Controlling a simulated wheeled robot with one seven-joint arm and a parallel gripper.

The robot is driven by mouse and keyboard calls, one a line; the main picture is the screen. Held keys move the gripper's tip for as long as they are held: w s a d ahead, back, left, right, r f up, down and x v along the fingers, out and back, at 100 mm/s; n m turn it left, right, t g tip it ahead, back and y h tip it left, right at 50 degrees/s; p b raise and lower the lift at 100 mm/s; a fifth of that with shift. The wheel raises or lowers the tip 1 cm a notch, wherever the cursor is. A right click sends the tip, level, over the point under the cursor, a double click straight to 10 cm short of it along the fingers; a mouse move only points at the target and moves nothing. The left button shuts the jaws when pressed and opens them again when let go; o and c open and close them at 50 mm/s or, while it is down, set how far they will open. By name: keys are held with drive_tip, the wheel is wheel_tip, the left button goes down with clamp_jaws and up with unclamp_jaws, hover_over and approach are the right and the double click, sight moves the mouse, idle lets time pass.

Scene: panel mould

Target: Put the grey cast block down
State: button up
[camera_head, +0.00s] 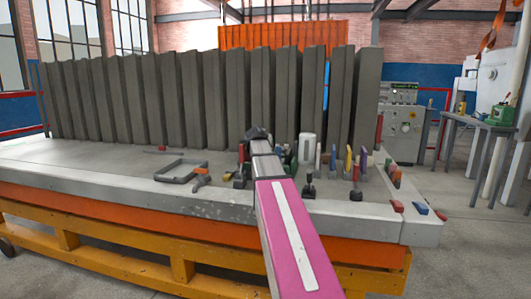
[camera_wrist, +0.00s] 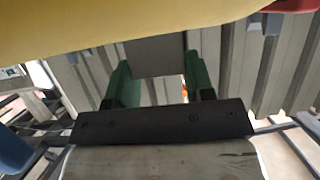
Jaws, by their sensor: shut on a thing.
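My gripper (camera_wrist: 156,80) shows in the wrist view as two green fingers on a dark bar. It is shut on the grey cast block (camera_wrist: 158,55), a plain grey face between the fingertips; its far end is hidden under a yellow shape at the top. In the head view my pink arm reaches over the mould table (camera_head: 90,160), and its end hides most of the gripper. I cannot make out the block there, nor whether it touches the surface below.
Tall grey ribbed panels (camera_head: 160,100) stand along the back of the table. A dark clamp (camera_head: 180,171) lies on the bare left part. Several coloured upright pieces and a white cylinder (camera_head: 306,147) crowd the right of my arm. Small red and blue pieces (camera_head: 397,206) lie at the right edge.

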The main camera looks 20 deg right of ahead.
drive_tip(key=shift+w+d+f, duration=0.35)
drive_tip(key=shift+w, duration=0.2)
drive_tip(key=shift+f, duration=1.8)
drive_tip(key=shift+f, duration=0.15)
drive_tip(key=o, duration=1.1)
